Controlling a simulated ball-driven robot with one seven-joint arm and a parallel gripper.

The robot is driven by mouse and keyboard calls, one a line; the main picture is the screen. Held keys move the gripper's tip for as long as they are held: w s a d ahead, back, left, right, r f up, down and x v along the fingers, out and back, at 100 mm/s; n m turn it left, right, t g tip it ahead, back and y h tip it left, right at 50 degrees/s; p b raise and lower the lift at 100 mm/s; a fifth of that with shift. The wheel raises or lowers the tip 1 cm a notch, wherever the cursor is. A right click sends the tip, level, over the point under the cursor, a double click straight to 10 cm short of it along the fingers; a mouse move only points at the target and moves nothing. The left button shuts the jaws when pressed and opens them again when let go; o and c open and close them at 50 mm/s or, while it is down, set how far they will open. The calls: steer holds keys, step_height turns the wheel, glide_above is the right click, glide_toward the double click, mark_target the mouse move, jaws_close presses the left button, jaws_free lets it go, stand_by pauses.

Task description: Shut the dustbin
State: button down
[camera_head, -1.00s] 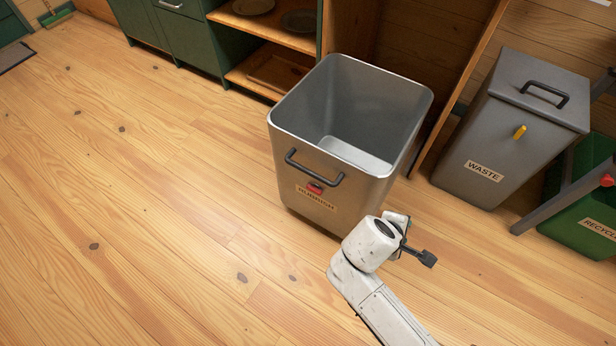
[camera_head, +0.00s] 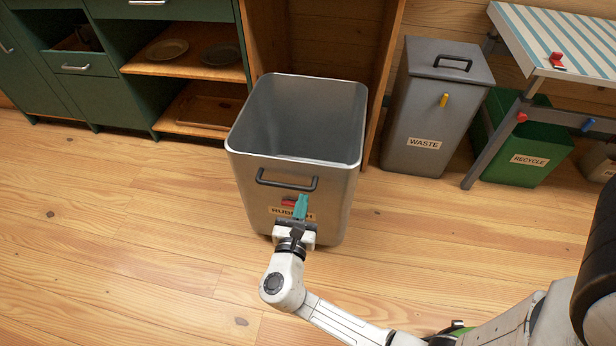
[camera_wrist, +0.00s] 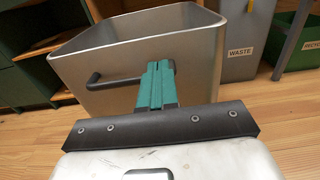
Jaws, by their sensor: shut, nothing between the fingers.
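The dustbin is a grey metal pull-out bin (camera_head: 334,200) labelled RUBBISH. It stands open-topped, out in front of a wooden cabinet bay (camera_head: 335,45), and looks empty. Its front has a dark bar handle (camera_head: 287,183) and a red piece (camera_head: 289,203) near the label. My gripper (camera_head: 301,202) is shut and empty, its teal fingers pointing at the bin's front just below the handle's right end. The fingers partly cover the label. The wrist view shows the shut fingers (camera_wrist: 157,75) in front of the bin wall (camera_wrist: 200,62), beside the handle (camera_wrist: 112,78). I cannot tell whether they touch.
A lidded grey WASTE bin (camera_head: 418,120) and a green RECYCLE bin (camera_head: 520,172) stand to the right, the latter under a striped-top table (camera_head: 570,40). Green cabinets with shelves (camera_head: 190,65) stand to the left. The wooden floor (camera_head: 130,240) in front is clear.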

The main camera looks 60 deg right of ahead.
mark_target(312, 166)
steer(key=b+x, duration=0.2)
steer(key=x, duration=0.7)
steer(key=shift+d, duration=0.3)
